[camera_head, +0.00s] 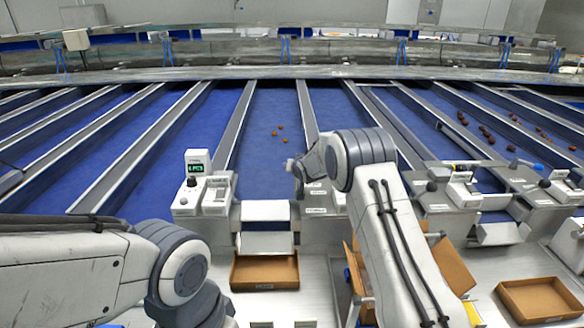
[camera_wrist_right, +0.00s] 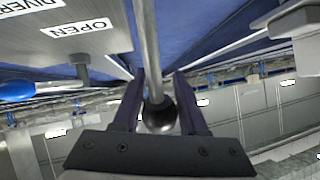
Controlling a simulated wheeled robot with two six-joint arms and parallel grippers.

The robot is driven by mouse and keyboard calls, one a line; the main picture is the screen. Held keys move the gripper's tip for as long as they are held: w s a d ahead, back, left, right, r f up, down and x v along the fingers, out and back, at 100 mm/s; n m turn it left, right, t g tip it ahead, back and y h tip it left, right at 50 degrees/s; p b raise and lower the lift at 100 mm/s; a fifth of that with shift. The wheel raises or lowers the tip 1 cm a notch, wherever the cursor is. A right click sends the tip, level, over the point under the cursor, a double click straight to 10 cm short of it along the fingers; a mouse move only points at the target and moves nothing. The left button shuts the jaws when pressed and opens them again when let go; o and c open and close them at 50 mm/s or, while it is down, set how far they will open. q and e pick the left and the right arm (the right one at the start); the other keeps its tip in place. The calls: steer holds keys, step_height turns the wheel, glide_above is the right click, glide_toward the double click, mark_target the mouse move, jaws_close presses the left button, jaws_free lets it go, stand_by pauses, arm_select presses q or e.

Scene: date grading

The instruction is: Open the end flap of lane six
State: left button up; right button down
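A metal lever rod (camera_wrist_right: 148,45) ending in a dark ball knob (camera_wrist_right: 159,115) is in the right wrist view. My right gripper (camera_wrist_right: 160,85) has its two fingers on either side of the knob, with narrow gaps showing; contact is not clear. A plate beside it carries the labels OPEN (camera_wrist_right: 85,27) and DIVERT. A pale end flap (camera_head: 265,242) closes off a lane end left of this arm. No lane number is readable. My left gripper is out of view.
A few dates (camera_head: 278,133) lie on the blue lane (camera_head: 262,165); more lie on lanes at right. A scale with a green display (camera_head: 197,178) stands left of the flap. Cardboard trays (camera_head: 264,271) and (camera_head: 540,300) sit below. A blue knob (camera_wrist_right: 17,88) is beside the labelled plate.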

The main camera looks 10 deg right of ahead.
steer(key=c, duration=0.5)
jaws_free()
steer(key=shift+s+d+f+g, duration=0.15)
steer(key=shift+s+f, duration=0.05)
steer(key=shift+f, duration=0.3)
steer(key=shift+s+d+f+g, duration=0.15)
steer(key=shift+s+f, duration=0.05)
steer(key=shift+f, duration=0.25)
steer(key=shift+o, duration=0.2)
steer(key=shift+d, duration=0.1)
steer(key=b+v, duration=0.3)
steer(key=v, duration=0.7)
steer(key=shift+s+a+r+b, duration=0.15)
steer(key=shift+a+r+b, duration=0.1)
steer(key=shift+r+b, duration=0.05)
